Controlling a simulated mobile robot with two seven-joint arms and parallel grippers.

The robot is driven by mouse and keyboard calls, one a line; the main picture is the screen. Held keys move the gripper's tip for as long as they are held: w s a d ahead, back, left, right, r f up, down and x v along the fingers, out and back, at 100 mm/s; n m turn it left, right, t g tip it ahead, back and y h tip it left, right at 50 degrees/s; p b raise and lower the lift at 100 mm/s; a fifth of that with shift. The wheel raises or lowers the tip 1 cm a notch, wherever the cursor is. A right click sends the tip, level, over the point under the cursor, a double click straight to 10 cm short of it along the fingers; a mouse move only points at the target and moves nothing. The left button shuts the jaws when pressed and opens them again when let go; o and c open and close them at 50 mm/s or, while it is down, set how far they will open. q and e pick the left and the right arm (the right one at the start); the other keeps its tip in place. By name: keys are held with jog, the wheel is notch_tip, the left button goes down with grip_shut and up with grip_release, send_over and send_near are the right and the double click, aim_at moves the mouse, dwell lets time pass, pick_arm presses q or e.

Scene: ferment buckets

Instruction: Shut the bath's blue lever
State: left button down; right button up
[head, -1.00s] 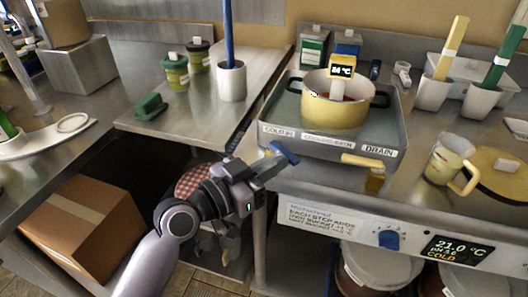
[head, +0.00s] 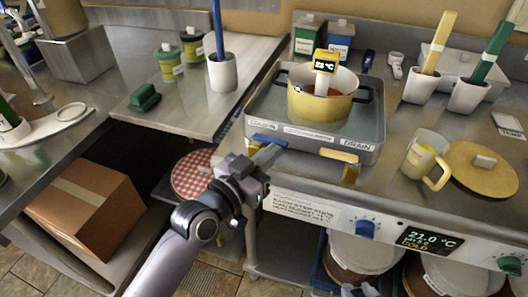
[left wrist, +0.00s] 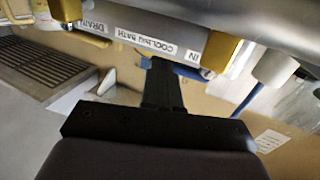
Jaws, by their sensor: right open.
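The cooling bath (head: 365,157) is a grey metal tray on the right counter. Its blue lever (head: 269,140) is at the left of the front wall, just under the left label, and lies nearly along that wall. My left gripper (head: 266,157) is right below the lever, its fingertips touching or nearly touching it. In the left wrist view, the fingers (left wrist: 163,85) are together, and a bit of blue shows beside and behind their tips. They partly hide the lever there. My right gripper is not in view.
A yellow drain lever (head: 339,155) sticks out right of the blue one. A yellow pot (head: 320,105) stands in the bath. A panel with a blue knob (head: 365,229) is below. An open gap lies between the counters, with a cardboard box (head: 85,210) on the left.

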pick_arm(q)
jog(key=shift+w+d+r, duration=0.15)
jog(key=shift+d, duration=0.15)
dwell(0.6)
